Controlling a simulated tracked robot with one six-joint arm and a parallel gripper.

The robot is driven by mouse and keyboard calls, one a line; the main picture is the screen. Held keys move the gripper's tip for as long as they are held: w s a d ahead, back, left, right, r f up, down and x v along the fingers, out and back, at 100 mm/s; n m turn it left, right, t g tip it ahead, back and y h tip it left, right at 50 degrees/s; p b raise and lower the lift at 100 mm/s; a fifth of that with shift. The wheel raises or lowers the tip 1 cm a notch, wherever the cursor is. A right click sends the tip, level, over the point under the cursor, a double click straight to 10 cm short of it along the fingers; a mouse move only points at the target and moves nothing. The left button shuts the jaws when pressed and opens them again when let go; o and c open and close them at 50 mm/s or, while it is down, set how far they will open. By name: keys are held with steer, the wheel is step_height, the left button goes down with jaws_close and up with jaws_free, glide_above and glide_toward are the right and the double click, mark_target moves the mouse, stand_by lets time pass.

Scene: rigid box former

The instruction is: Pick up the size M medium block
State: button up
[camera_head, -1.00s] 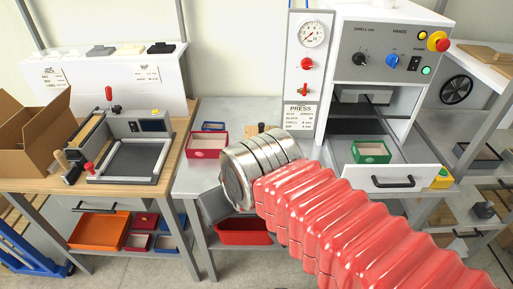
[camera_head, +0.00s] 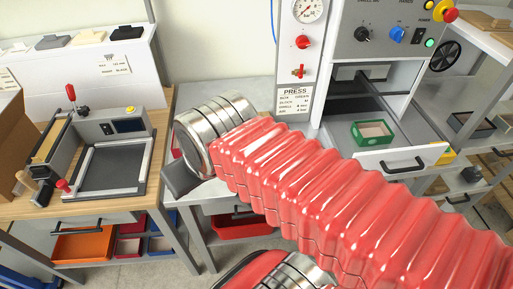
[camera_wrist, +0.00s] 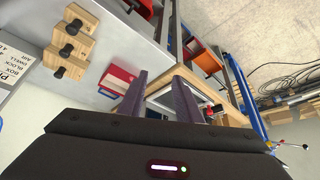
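In the wrist view, several pale wooden blocks with black knobs stand in a row on the grey table at upper left: one at the top (camera_wrist: 84,22), one in the middle (camera_wrist: 77,44) and one below (camera_wrist: 57,56). I cannot read a size mark on them, so I cannot tell which is M. They are hidden behind my arm in the head view. My gripper (camera_wrist: 162,80) has two dark fingers spread apart, with nothing held between them. The blocks lie to the left of the fingers, apart from them. In the head view only its dark body shows.
A red box (camera_wrist: 118,74) sits on the table beside the left finger. The press (camera_head: 385,60) stands at right with a green box (camera_head: 373,133) on its drawer. At left is a bench with a grey machine (camera_head: 115,165). Coloured boxes fill the shelf below.

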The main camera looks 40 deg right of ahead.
steer(key=shift+o, duration=0.6)
steer(key=shift+o, duration=0.5)
steer(key=w+d+f+m+t+y, duration=0.1)
steer(key=d+f+m+y, duration=0.1)
steer(key=d+m, duration=0.4)
steer(key=w+d+f+m+t+y, duration=0.1)
steer(key=d+f+m, duration=0.3)
steer(key=m, duration=0.6)
steer(key=w+d+f+m+y, duration=0.2)
steer(key=d+f+m+y, duration=0.1)
steer(key=d+m, duration=0.5)
steer(key=shift+d+f+m+t+y, duration=0.1)
steer(key=shift+d+m+t+y, duration=0.3)
steer(key=shift+d, duration=0.05)
steer(key=s+d+f+m+t+h, duration=0.1)
steer(key=s+d+m+t+h, duration=0.1)
steer(key=d+m+t, duration=0.2)
steer(key=d+m, duration=0.3)
steer(key=d, duration=0.3)
steer(key=shift+s+d, duration=0.15)
steer(key=shift+d, duration=0.25)
